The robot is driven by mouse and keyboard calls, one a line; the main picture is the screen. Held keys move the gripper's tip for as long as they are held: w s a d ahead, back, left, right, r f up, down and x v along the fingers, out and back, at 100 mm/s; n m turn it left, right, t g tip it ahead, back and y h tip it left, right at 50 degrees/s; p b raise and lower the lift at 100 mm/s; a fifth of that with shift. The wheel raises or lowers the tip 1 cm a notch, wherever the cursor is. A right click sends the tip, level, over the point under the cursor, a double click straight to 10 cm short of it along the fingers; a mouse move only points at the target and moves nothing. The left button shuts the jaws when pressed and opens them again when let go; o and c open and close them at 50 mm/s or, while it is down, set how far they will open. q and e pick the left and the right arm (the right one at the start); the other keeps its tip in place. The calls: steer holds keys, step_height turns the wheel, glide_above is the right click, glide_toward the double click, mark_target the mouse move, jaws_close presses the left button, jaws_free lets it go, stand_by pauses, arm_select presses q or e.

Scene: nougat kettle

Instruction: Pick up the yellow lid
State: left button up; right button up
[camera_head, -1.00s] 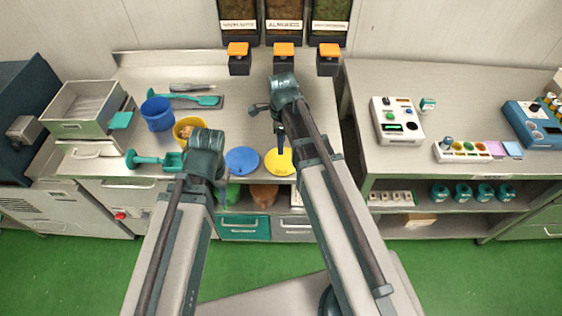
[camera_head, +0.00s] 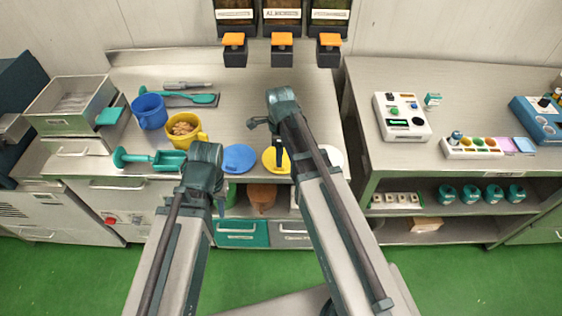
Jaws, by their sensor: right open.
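The yellow lid (camera_head: 268,165) lies flat near the front edge of the left steel counter, partly covered by my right arm. My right gripper (camera_head: 267,138) is open and empty; one finger points down close to the lid, and I cannot tell whether it touches. My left gripper (camera_head: 208,190) hangs left of the lid, near the counter's front edge; its jaws are hidden by its wrist.
A blue lid (camera_head: 239,158) lies left of the yellow lid, and a white disc (camera_head: 332,156) lies right of it. Dispensers (camera_head: 282,52) line the back.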

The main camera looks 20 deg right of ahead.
step_height(320, 180, down, 5)
steer(key=b, duration=0.4)
steer(key=shift+s+a, duration=0.1)
steer(key=shift+r, duration=0.1)
jaws_close()
